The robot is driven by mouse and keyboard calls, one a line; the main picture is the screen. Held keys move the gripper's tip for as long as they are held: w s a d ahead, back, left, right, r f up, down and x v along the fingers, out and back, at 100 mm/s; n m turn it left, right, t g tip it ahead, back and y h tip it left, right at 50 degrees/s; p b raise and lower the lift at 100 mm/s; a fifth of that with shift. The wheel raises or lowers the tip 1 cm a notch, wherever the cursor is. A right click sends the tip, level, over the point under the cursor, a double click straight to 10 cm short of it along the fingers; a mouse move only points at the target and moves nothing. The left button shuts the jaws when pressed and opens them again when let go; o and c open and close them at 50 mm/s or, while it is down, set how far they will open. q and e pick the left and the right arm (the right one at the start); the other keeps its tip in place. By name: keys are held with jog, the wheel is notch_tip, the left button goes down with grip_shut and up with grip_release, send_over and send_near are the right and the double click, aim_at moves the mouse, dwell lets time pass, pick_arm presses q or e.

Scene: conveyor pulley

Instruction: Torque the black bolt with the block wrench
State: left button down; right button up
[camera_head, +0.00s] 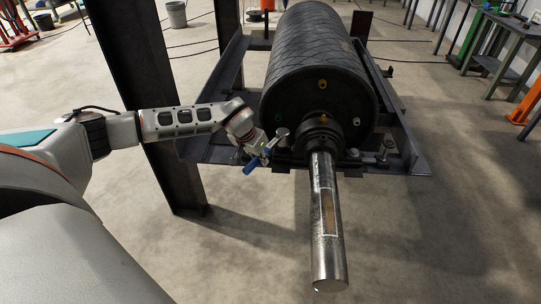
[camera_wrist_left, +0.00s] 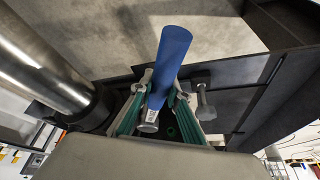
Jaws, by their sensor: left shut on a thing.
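My left gripper (camera_head: 264,152) reaches in from the left to the front left corner of the pulley frame. It is shut on the block wrench, whose blue handle (camera_head: 252,165) shows below the fingers. In the left wrist view the blue handle (camera_wrist_left: 170,55) stands between the green-padded fingers (camera_wrist_left: 160,95), with a metal end (camera_wrist_left: 148,126) near the palm. A grey bolt-like piece (camera_wrist_left: 204,102) is just right of the fingers, apart from the handle. I cannot tell which bolt is the black one. My right gripper is not in view.
The large black pulley (camera_head: 318,60) sits in a dark steel frame (camera_head: 414,150). Its bright shaft (camera_head: 326,225) sticks out toward me, right of my gripper. A dark upright post (camera_head: 150,100) stands behind my left arm. The floor in front is clear.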

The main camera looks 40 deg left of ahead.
pick_arm(q)
jog(key=shift+w+r, duration=0.15)
jog(key=shift+r, duration=0.05)
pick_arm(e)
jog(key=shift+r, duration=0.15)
pick_arm(q)
jog(key=shift+d+r+p, duration=0.1)
jog(key=shift+r+p, duration=0.05)
jog(key=shift+p, duration=0.2)
jog(key=d+n+p, duration=0.1)
jog(key=d+f+n+y, duration=0.1)
jog(key=d, duration=0.1)
jog(key=w+d+n+p, duration=0.1)
jog(key=shift+d+f+n+y+p, duration=0.2)
jog(key=shift+d+n+y+p, duration=0.1)
jog(key=shift+n+p, duration=0.1)
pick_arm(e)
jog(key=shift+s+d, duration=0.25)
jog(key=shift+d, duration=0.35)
pick_arm(q)
jog(key=shift+f, duration=0.2)
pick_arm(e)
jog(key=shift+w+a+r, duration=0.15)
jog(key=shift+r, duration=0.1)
pick_arm(q)
jog(key=shift+f, duration=0.25)
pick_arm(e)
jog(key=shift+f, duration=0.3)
